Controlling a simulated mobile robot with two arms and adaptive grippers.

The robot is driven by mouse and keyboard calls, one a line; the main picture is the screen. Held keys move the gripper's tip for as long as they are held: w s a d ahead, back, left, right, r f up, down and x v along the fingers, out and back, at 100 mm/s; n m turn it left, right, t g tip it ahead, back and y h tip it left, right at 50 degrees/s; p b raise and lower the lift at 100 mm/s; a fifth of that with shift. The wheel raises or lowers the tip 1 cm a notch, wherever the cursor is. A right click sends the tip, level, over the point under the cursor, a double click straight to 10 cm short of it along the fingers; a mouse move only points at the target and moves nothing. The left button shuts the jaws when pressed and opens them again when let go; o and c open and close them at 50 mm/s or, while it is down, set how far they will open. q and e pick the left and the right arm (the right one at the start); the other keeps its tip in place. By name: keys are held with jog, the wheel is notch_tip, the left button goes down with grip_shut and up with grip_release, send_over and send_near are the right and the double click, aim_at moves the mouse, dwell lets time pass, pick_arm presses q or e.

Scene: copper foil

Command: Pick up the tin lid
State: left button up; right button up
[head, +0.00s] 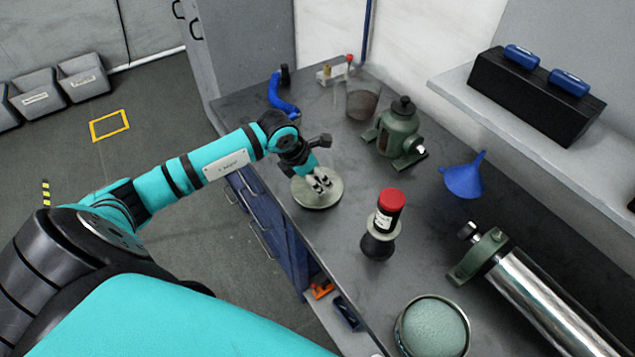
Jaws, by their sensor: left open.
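A round, pale grey-green lid (312,199), which looks like the tin lid, lies on the grey workbench near its left edge. My left gripper (322,184) is open just above it, with the fingers pointing down over its middle. I cannot tell whether the fingertips touch the lid. The gripper hides part of the lid's top. A round dish-like tin (432,330) with a pale green top stands at the bench's front. My right gripper is not in view.
A blue funnel (464,178) and a metal cylinder (545,300) lie right. Bench between lid and jack is clear.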

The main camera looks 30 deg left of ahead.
pick_arm(q)
jog(key=shift+f, duration=0.15)
grip_shut()
dwell(0.4)
